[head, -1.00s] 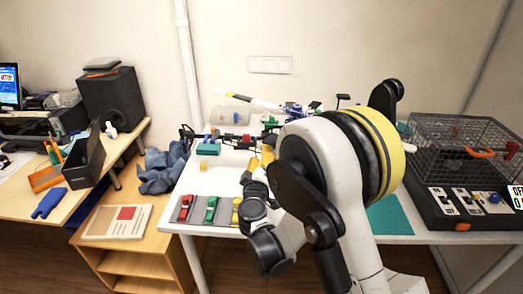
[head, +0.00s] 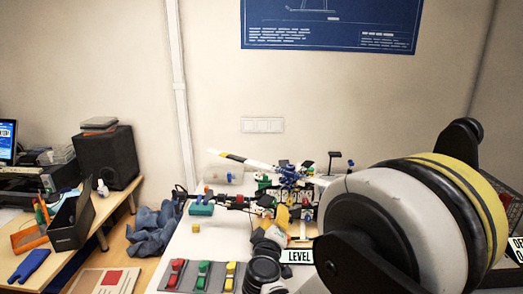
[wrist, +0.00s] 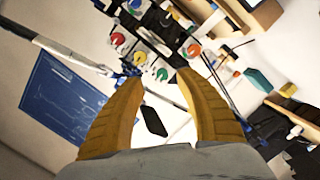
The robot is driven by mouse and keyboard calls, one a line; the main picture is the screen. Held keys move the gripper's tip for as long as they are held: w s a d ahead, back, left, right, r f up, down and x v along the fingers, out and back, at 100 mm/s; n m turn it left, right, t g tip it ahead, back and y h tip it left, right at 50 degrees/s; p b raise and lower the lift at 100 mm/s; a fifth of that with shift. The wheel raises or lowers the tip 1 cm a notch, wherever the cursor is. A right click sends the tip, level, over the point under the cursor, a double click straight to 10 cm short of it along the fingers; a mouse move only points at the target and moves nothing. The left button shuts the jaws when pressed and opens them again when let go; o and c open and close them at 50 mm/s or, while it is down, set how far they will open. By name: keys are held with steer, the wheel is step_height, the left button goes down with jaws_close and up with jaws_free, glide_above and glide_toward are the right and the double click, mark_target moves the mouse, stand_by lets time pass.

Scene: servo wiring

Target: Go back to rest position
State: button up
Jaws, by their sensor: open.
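My arm, white with black joints and a yellow band, fills the lower right of the head view. My gripper (wrist: 158,80) has two orange-yellow fingers that stand apart in the wrist view. Nothing is held between them; a black rectangular piece shows in the gap, farther off. In the head view part of the gripper (head: 282,216) shows as yellow behind my arm, over the table near a helicopter-like assembly (head: 287,178). Whether it touches anything there is hidden. The wrist view shows coloured round parts and the blue poster (wrist: 62,98) beyond the fingers.
On the white table (head: 190,250) are a teal block (head: 201,210), a yellow cube (head: 196,228) and a grey tray with red, green and yellow pieces (head: 203,276). A wooden desk with a speaker (head: 105,160) stands left. My arm mostly hides the cage (head: 511,205) at right.

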steer(key=s+d+r+m+g+h, duration=0.1)
steer(key=s+d+r+m+g, duration=0.15)
steer(key=s+d, duration=0.45)
steer(key=s+d+r+m+g, duration=0.25)
steer(key=s+d, duration=0.25)
steer(key=d, duration=0.3)
steer(key=s+f+m+g+y, duration=0.1)
steer(key=s+g, duration=0.1)
steer(key=s, duration=0.7)
steer(key=s+f+m+g+y, duration=0.2)
steer(key=s, duration=0.7)
steer(key=shift+s+d+f+y, duration=0.3)
steer(key=shift+s, duration=0.1)
